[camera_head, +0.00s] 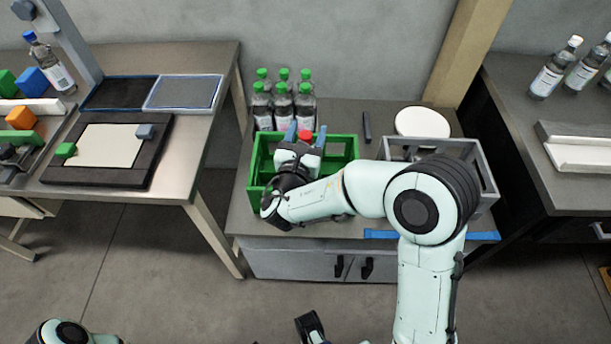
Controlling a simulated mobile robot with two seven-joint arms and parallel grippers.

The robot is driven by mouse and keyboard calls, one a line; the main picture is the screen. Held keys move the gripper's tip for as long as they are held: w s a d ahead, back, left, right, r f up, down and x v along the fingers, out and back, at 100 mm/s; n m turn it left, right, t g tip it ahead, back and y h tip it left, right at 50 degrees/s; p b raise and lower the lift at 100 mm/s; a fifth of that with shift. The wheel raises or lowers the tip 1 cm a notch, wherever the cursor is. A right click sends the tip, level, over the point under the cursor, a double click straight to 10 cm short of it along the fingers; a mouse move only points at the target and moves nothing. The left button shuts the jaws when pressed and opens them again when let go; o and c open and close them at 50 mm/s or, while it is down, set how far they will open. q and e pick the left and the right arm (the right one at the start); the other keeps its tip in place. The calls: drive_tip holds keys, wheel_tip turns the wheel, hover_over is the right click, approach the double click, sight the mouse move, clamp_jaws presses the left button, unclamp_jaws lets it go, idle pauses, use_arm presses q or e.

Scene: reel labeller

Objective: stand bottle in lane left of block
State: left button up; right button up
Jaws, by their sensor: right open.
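My right gripper (305,140) is over the green crate (346,153) on the middle bench, its blue-tipped fingers apart. A red bottle cap (305,136) shows between or just behind the fingers; the gripper hides what is below it, and I cannot tell whether they touch it. On the left table, a bottle with a blue cap (50,62) is beside a blue block (31,82). A green block (7,84) and an orange block (21,118) are nearby at the left edge.
Several green-capped bottles (283,106) stand behind the green crate. A grey crate (484,172) is partly behind my right arm, with a white round thing (422,122) behind it. White-capped bottles (550,70) and a white rack (580,153) are on the right bench.

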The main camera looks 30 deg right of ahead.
clamp_jaws()
drive_tip(key=shift+r, duration=0.1)
